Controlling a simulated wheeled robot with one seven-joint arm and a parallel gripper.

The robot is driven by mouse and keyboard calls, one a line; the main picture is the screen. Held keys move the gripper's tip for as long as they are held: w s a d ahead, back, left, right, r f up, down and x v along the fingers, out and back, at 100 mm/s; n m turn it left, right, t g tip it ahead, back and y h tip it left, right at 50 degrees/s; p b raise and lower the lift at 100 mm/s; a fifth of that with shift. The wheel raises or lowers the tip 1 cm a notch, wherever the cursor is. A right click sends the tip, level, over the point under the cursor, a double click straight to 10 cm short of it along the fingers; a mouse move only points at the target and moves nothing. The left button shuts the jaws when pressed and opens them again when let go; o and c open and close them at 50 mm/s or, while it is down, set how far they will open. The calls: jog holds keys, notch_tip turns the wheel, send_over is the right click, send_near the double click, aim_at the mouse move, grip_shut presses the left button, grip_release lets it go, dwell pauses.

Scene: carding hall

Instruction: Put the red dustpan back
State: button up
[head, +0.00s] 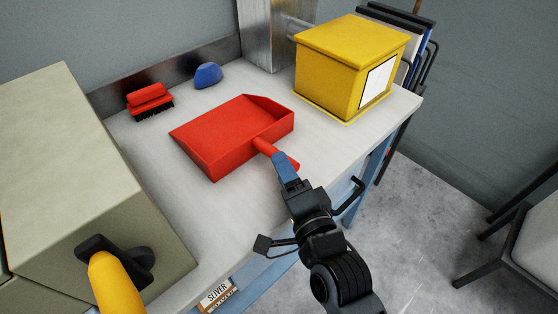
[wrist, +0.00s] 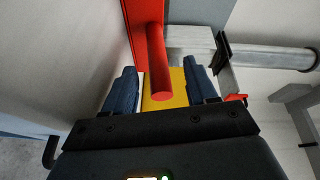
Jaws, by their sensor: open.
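The red dustpan (head: 230,135) lies on the pale worktop (head: 150,205), its handle pointing to the front right toward my gripper. My gripper (head: 284,160) is at the handle's end, over the front edge of the worktop. In the wrist view my gripper (wrist: 160,85) is open, and the red handle (wrist: 157,65) of the dustpan shows between its two blue fingers, with gaps on both sides. The head view hides how far the fingers reach along the handle.
A yellow box (head: 340,75) stands at the back right. A red brush (head: 150,98) and a blue lump (head: 208,75) lie by the back wall. A beige cabinet (head: 70,160) with a black-and-yellow handle stands at left. Bare worktop lies around the dustpan.

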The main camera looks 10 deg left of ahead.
jog(key=b+v, duration=0.1)
jog(key=v, duration=0.7)
jog(key=shift+s+d+f, duration=0.1)
jog(key=s+d+f+n+h, duration=0.3)
jog(key=s+d+n+h, duration=0.15)
jog(key=s+d, duration=1)
jog(key=s+d+r+n+h, duration=0.2)
jog(key=s+d+r, duration=0.1)
jog(key=s, duration=0.4)
jog(key=s+d+r+n+h, duration=0.2)
jog(key=s+d+r+n, duration=0.1)
jog(key=s, duration=0.5)
jog(key=shift+d+r+h, duration=0.15)
jog(key=shift+d+h, duration=0.2)
jog(key=shift+d, duration=0.3)
